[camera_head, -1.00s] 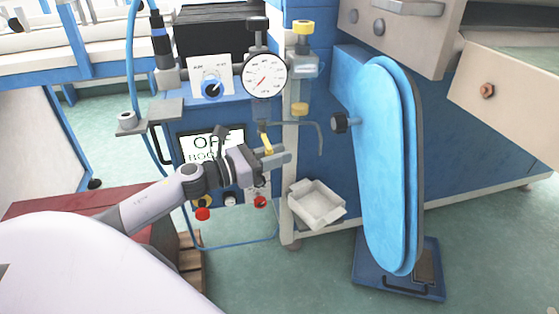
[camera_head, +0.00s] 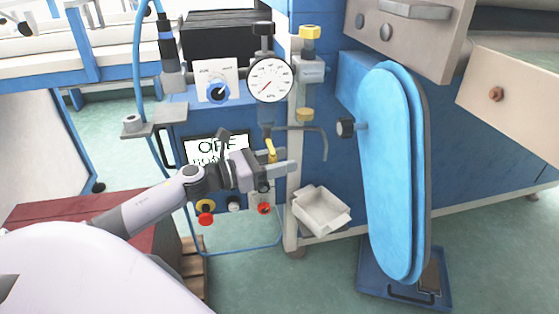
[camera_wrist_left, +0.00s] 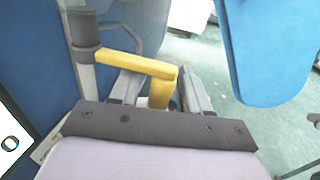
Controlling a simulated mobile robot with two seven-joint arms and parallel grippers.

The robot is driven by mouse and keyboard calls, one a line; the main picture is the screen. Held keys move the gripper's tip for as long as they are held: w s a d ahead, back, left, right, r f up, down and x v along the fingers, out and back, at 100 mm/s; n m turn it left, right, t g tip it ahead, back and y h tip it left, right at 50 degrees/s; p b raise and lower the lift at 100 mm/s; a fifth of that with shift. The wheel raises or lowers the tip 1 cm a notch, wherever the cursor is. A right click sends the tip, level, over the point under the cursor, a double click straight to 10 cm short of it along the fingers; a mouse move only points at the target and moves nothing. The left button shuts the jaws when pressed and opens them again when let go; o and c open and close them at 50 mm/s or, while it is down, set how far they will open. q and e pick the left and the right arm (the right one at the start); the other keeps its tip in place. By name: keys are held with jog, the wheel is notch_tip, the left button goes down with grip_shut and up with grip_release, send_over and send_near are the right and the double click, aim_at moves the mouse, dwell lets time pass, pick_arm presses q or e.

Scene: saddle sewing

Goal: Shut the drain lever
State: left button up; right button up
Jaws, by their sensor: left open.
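The drain lever is a yellow L-shaped handle (camera_head: 271,150) on the grey pipe below the round gauge. It also shows in the left wrist view (camera_wrist_left: 135,62), with one arm reaching sideways from the pipe and its end bent down. My left gripper (camera_head: 292,161) is at the lever, its two fingers pointing right. In the left wrist view the fingers (camera_wrist_left: 158,82) are apart, with the lever's bent end between them. I cannot tell whether either finger touches it. My right gripper is not in view.
A white tray (camera_head: 321,211) is below right, and a big blue padded board (camera_head: 391,170) stands farther right.

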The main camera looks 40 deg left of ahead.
pick_arm(q)
jog(key=v, duration=0.7)
jog(key=shift+p, duration=0.35)
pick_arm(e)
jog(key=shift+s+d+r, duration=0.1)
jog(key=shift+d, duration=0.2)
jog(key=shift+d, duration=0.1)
